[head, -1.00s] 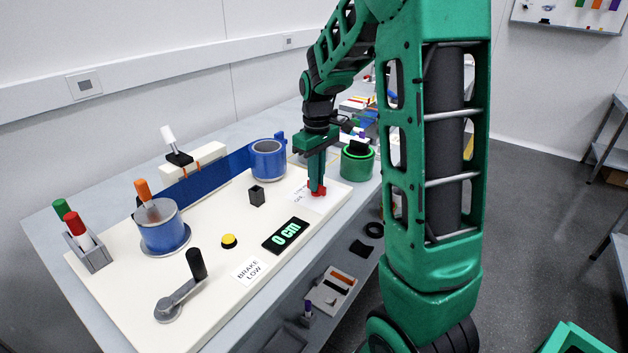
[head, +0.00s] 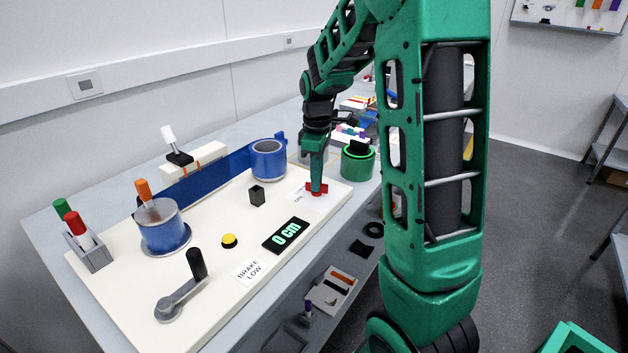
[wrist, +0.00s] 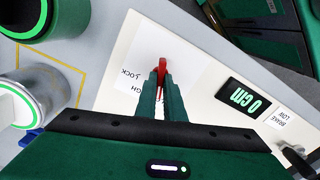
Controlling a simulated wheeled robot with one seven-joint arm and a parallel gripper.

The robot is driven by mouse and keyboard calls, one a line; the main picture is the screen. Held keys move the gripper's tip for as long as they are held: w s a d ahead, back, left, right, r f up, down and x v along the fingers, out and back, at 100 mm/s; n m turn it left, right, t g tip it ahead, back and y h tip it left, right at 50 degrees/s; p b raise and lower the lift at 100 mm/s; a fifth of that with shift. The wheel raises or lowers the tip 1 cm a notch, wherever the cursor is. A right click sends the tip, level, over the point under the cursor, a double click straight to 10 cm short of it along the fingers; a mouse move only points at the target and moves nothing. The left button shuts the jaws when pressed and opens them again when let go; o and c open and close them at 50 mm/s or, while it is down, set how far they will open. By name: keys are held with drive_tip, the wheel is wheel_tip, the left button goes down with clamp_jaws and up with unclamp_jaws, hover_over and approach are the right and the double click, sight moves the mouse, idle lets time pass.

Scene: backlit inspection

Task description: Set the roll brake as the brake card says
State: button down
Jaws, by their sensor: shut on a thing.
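The brake card (head: 251,270) reads BRAKE LOW and lies flat at the front edge of the white board (head: 215,268). The red brake knob (head: 323,188) stands on a white label plate (head: 300,201) at the board's far right end. My gripper (head: 316,182) points down and is shut on the knob. In the wrist view, the red knob (wrist: 162,64) shows between and beyond my fingertips (wrist: 160,76). Plate lettering ending in GH, and LOCK, shows left of the fingers; the fingers hide other lettering. I cannot tell which mark the knob points to.
A display (head: 286,235) reads 0 cm. A crank (head: 181,289), a yellow button (head: 229,241) and a small dark block (head: 257,195) stand on the board. A blue strip (head: 222,175) runs between two rolls behind. A green-rimmed container (head: 358,163) stands close right of my gripper.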

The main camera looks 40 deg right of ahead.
drive_tip(key=shift+w+d+r, duration=0.1)
drive_tip(key=c, duration=1.9)
unclamp_jaws()
drive_tip(key=shift+o, duration=0.2)
wheel_tip(320, 180, up, 11)
drive_tip(key=shift+f, duration=0.2)
